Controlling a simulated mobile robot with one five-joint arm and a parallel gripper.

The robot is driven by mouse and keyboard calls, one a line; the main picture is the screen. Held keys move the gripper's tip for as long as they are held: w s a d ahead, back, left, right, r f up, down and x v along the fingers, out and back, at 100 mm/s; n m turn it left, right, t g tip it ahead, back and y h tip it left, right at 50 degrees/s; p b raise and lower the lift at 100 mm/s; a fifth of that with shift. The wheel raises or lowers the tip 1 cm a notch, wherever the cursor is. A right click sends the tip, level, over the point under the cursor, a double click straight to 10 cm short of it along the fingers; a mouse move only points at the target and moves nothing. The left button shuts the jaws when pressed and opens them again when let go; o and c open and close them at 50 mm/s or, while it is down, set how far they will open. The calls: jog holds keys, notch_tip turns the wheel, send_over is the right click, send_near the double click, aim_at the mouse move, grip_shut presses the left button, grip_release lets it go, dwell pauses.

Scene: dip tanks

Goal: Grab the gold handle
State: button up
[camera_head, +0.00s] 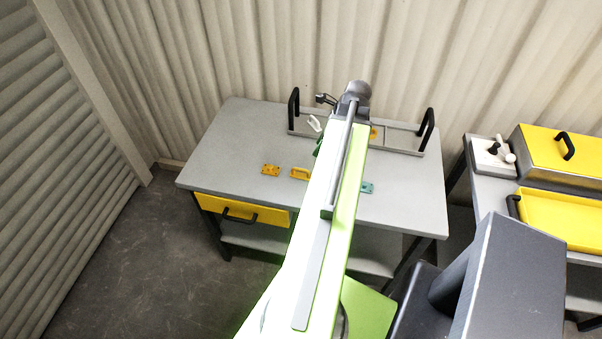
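A small gold handle (300,173) lies on the grey table top, just left of my arm. An orange-yellow plate (270,169) lies to its left, apart from it. My arm reaches across the table from the bottom of the picture, above and to the right of the handle. My gripper (326,99) appears as small dark parts at the arm's far end, near the back of the table and apart from the gold handle. It is too small and partly hidden to tell whether it is open or shut.
A grey tray (405,141) with black upright handles sits at the table's back, partly behind my arm. A teal plate (367,187) lies right of my arm. A yellow drawer (228,208) is below. Yellow-lidded tanks (560,150) stand right.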

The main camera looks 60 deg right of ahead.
jog(key=b, duration=1.1)
send_near(301, 169)
jog(key=x, duration=0.3)
jog(key=s+x, duration=0.1)
jog(key=x, duration=0.1)
jog(key=shift+w+a+f, duration=0.1)
jog(key=shift+a+f, duration=0.1)
jog(key=shift+f, duration=0.1)
jog(key=shift+w+f+b, duration=0.1)
jog(key=shift+w+b, duration=0.05)
jog(key=shift+b, duration=0.15)
jog(key=b+x, duration=0.4)
jog(key=x, duration=0.1)
jog(key=shift+w+d+b, duration=0.25)
jog(key=shift+d+b, duration=0.05)
jog(key=shift+b, duration=0.05)
jog(key=shift+c, duration=0.2)
grip_shut()
